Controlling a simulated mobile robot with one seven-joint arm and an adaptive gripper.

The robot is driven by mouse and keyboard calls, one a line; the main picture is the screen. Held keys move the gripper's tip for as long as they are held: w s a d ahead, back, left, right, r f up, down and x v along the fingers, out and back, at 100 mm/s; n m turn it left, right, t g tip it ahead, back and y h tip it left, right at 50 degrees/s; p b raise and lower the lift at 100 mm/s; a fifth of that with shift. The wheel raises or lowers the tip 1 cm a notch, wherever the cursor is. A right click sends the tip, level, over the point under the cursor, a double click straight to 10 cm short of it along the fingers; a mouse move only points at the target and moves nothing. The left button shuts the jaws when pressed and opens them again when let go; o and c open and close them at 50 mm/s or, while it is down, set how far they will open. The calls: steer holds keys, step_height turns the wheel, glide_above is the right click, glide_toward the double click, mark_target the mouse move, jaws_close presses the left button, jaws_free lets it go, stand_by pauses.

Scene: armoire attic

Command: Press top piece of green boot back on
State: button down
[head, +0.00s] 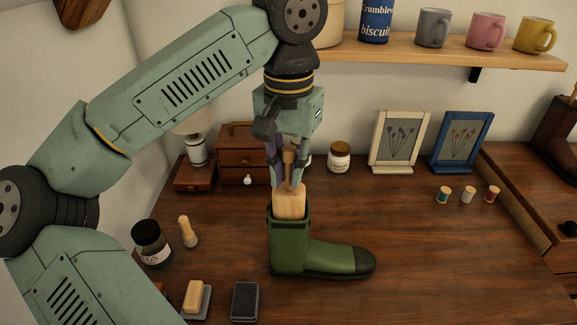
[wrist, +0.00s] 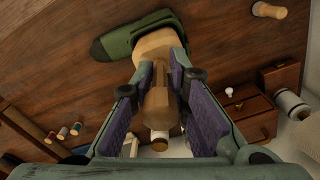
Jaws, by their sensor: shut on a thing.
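The green boot (head: 290,245) stands upright on the wooden desk, its toe pointing right; it also shows in the wrist view (wrist: 150,27). The pale wooden top piece (head: 290,203) sits in the boot's shaft opening, with its upper part above the rim. A brown knob (head: 288,157) on a thin stem rises from it, and the knob also shows in the wrist view (wrist: 159,108). My gripper (head: 289,184) points down over the boot, shut on the top piece, with the knob between its fingers. How deep the piece sits inside the shaft is hidden.
On the desk (head: 400,220) stand a dark jar (head: 151,243), a small wooden peg-like tool (head: 187,231), a brush (head: 196,297) and a dark pad (head: 245,301). Two picture frames (head: 398,142) and several spools (head: 468,195) are behind right. A shelf (head: 450,55) with mugs hangs above.

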mark_target(288, 189)
steer(key=shift+f, duration=0.15)
stand_by(0.3)
steer(key=shift+f+b, duration=0.65)
steer(key=shift+f, duration=0.3)
steer(key=shift+f+b, duration=0.7)
steer(key=shift+f, duration=0.4)
stand_by(0.3)
steer(key=shift+f+b, duration=1.05)
steer(key=shift+f, duration=0.2)
stand_by(1.3)
steer(key=c, duration=1.4)
jaws_free()
steer(key=shift+c, duration=0.2)
